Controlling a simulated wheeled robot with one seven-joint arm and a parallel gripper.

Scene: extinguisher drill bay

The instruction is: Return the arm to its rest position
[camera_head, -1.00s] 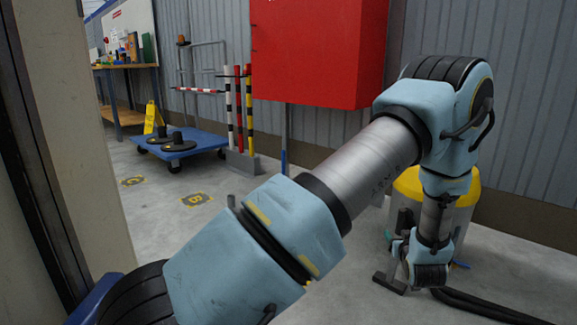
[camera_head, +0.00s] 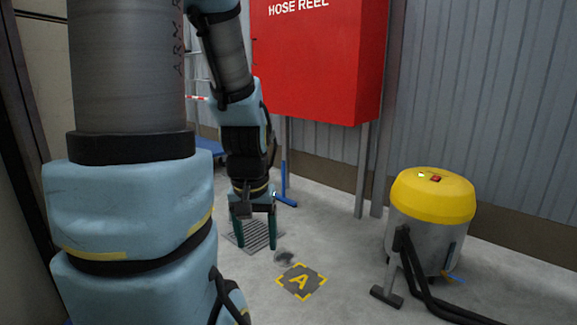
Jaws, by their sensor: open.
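My arm fills the left side of the view, its thick lower link upright in front and its forearm hanging down behind it. My gripper (camera_head: 255,232) hangs at the end, pointing down. Its two dark green fingers are apart with nothing between them. It appears above or in front of a floor grate (camera_head: 257,236), left of the yellow-marked letter A floor sign (camera_head: 301,281). My upper arm hides much of the left part of the bay.
A red hose reel cabinet (camera_head: 318,70) stands on grey legs behind my gripper. A yellow-topped vacuum (camera_head: 432,205) with a black hose (camera_head: 432,297) stands on the right. A blue cart edge (camera_head: 208,146) shows behind my arm.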

